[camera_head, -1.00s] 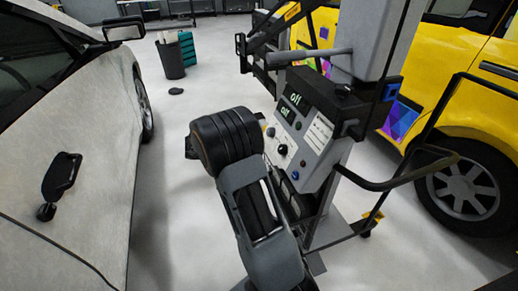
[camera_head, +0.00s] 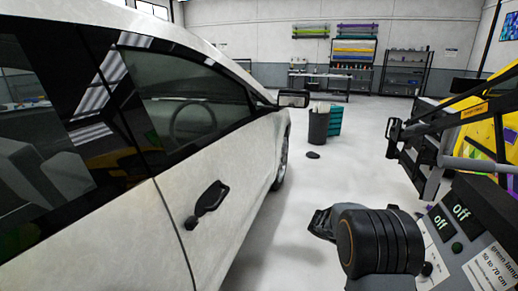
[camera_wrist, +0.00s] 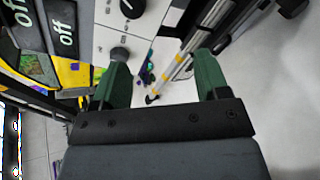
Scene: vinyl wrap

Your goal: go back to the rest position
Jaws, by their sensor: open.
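My gripper shows in the wrist view (camera_wrist: 162,72) as two green fingers standing wide apart with nothing held between them. In the head view, my black ribbed wrist is at the lower right, and a small dark part of my arm's end shows to its left; the fingertips cannot be made out there. The grey control panel (camera_head: 478,238) with two green "off" displays is just right of my wrist. In the wrist view the panel (camera_wrist: 112,42) shows beyond the left finger, with a black knob. I cannot tell how far the fingers are from it.
A white car (camera_head: 130,225) with a black door handle (camera_head: 208,202) fills the left. A dark bin (camera_head: 318,127) and teal drawers (camera_head: 335,121) stand farther back. Shelves (camera_head: 405,75) line the back wall. The grey floor between car and panel is open.

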